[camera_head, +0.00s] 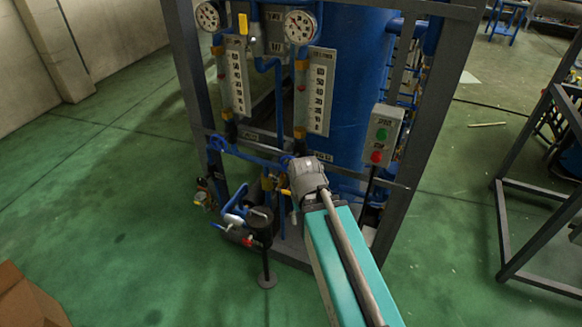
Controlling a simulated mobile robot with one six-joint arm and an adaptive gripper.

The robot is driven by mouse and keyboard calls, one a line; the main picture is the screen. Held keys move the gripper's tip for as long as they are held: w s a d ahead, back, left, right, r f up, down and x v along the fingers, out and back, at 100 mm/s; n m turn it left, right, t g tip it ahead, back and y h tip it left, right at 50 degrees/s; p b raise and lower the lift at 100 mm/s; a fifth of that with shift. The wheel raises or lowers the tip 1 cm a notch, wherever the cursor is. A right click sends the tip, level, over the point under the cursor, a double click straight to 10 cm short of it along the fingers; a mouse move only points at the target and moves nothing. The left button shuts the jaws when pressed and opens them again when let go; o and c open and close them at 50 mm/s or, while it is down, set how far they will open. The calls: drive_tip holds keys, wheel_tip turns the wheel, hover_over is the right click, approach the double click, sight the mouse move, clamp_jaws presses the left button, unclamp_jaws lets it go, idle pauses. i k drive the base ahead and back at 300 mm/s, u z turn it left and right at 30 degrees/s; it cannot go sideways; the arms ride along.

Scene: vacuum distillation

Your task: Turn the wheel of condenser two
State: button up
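A blue handwheel (216,143) sits on the left blue pipe of the distillation rig, below the left scaled gauge. A second blue handwheel (287,160) shows only in part below the right scaled gauge, close to the grey end joint of my arm, which covers some of it. The small label plates near the wheels are too small to read, so I cannot tell which is condenser two. The fingers of my gripper are hidden behind the arm's end. I cannot tell whether they touch the right wheel.
The rig's dark frame (430,130) surrounds a blue tank (350,80). Valves and a pump-like unit (258,222) stand low left. A cardboard box (28,300) is bottom left. Green floor is clear at left.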

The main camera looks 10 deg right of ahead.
sight(284, 158)
drive_tip(key=u, duration=0.95)
drive_tip(key=i, duration=0.5)
drive_tip(key=z, duration=0.75)
